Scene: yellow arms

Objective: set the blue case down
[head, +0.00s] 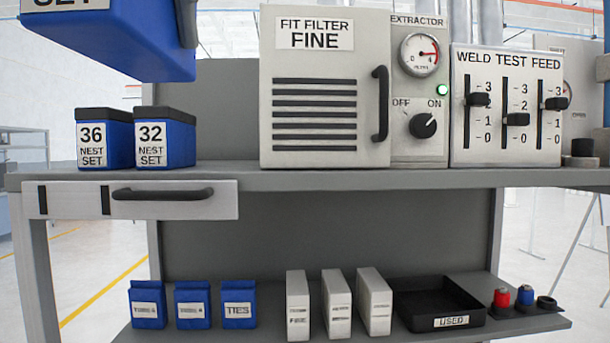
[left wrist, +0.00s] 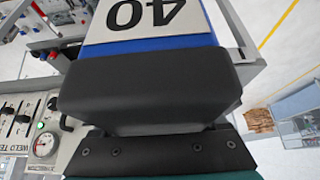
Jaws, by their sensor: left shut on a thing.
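The blue case (head: 120,40) hangs in the air at the upper left of the head view, close to me, cut off by the top edge. The end of its white label reads "SET". In the left wrist view the blue case (left wrist: 150,45) shows a black lid and a white label with "40" upside down. My left gripper (head: 187,22) is shut on it; only a dark piece shows beside the case in the head view. The case is above the bench shelf (head: 225,180) and apart from it. My right gripper is not in view.
Two blue cases, "36" (head: 104,138) and "32" (head: 165,138), stand side by side on the shelf's left. A bare gap lies between them and the filter box (head: 325,150). A drawer (head: 70,199) is below. The lower shelf holds small boxes and a black tray (head: 440,318).

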